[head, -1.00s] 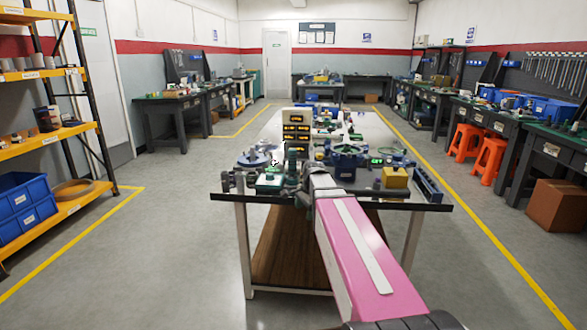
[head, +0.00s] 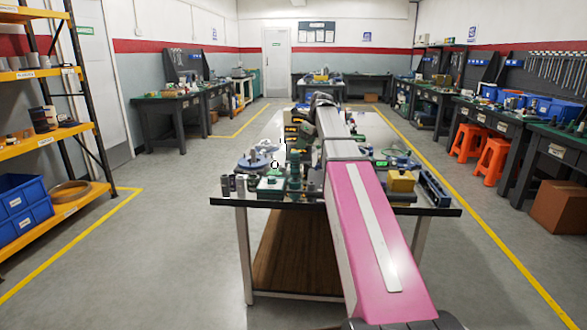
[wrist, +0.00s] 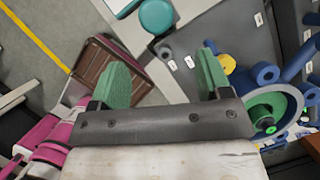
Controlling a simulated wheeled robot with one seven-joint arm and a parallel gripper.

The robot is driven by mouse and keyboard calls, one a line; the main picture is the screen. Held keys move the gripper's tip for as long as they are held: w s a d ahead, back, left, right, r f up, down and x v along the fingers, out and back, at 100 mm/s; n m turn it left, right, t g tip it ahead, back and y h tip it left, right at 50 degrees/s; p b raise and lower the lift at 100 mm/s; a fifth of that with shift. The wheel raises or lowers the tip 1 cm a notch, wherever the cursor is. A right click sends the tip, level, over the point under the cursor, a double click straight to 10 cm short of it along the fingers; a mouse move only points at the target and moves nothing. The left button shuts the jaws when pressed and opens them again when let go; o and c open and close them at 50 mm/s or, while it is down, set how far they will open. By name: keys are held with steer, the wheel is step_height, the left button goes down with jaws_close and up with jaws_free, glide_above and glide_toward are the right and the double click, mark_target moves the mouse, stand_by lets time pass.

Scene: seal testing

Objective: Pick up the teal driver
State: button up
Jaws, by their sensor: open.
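A teal round-topped piece (wrist: 156,16) shows beyond the fingertips at the top of the wrist view, apart from the pads. I cannot tell whether it is the teal driver. In the head view my arm reaches over the crowded table (head: 225,201) and hides its middle. My gripper's fingers cannot be made out there, and I cannot pick out the driver for sure.
A blue and green wheel-like piece (wrist: 268,112) lies close to the right finger in the wrist view.

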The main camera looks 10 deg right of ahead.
mark_target(295, 159)
steer(key=shift+m, duration=0.3)
steer(key=shift+w+a+r+x, duration=0.1)
steer(key=shift+w+a+x, duration=0.1)
steer(key=shift+x, duration=1.45)
steer(key=shift+w+a+r+x, duration=0.1)
steer(key=shift+a+x, duration=0.1)
steer(key=shift+x, duration=1.5)
steer(key=shift+w+a+r+x, duration=0.1)
steer(key=shift+a+x, duration=0.1)
steer(key=shift+x, duration=1.45)
steer(key=c, duration=1.1)
